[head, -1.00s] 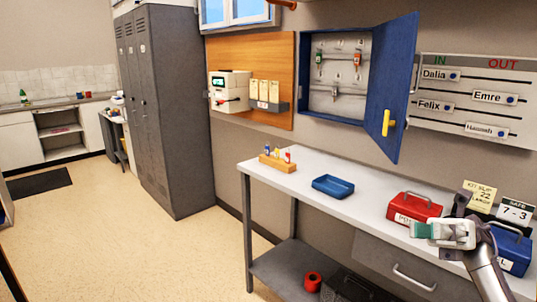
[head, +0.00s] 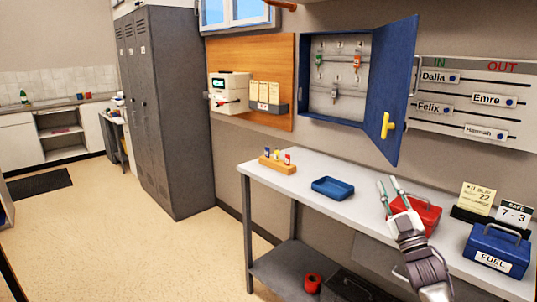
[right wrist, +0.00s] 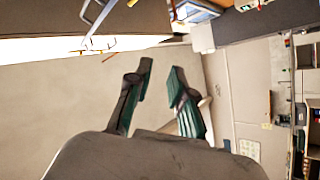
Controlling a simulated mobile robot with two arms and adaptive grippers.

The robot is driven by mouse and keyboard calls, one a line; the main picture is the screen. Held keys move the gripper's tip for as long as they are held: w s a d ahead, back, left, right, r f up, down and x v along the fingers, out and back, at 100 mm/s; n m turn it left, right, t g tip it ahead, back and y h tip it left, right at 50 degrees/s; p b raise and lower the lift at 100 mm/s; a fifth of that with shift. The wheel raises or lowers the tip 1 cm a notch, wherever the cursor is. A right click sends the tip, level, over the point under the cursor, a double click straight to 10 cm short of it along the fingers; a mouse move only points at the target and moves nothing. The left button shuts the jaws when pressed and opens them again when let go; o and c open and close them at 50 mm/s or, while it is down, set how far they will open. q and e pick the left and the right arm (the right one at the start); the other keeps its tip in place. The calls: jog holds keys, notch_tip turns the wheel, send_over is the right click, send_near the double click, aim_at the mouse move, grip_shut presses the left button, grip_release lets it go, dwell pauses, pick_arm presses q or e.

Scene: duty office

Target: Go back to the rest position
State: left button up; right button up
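My right gripper (head: 391,191) is open and empty in the head view. It is in front of the red box (head: 424,211) and hides part of it. In the right wrist view its two green-padded fingers (right wrist: 158,95) stand apart with nothing between them. My left gripper is in neither view.
The white workbench (head: 320,209) holds a blue tray (head: 333,188), a wooden block with coloured pegs (head: 278,164) and a blue box labelled FUEL (head: 497,250). The blue key cabinet door (head: 395,90) stands open above the bench. The floor (head: 110,245) at left is clear.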

jog(key=w+d+f+m+g+h, duration=0.2)
jog(key=f+m+g+h, duration=0.15)
jog(key=f, duration=0.65)
jog(key=w+d+f+m+g+h, duration=0.1)
jog(key=d+f+m+g+h, duration=0.2)
jog(key=f, duration=0.6)
jog(key=s+a+f+m+g, duration=0.15)
jog(key=s+f, duration=0.35)
jog(key=f, duration=0.5)
jog(key=s+a+f+n+g, duration=0.1)
jog(key=s+f+g, duration=0.25)
jog(key=f, duration=0.75)
jog(key=s+a+f+m+g, duration=0.1)
jog(key=s+f+g, duration=0.1)
jog(key=s+f, duration=0.6)
jog(key=s+a+f+g, duration=0.2)
jog(key=s+f+g, duration=0.1)
jog(key=s+f, duration=0.8)
jog(key=s+a+f+g, duration=0.2)
jog(key=s+f, duration=0.9)
jog(key=s+a+f+g, duration=0.2)
jog(key=s+f, duration=0.1)
jog(key=s, duration=1)
jog(key=s+a+f+g, duration=0.2)
jog(key=s+f+g, duration=0.1)
jog(key=s, duration=1.1)
jog(key=shift+s+f+y, duration=0.2)
jog(key=shift+f+y, duration=0.25)
jog(key=shift+f, duration=0.1)
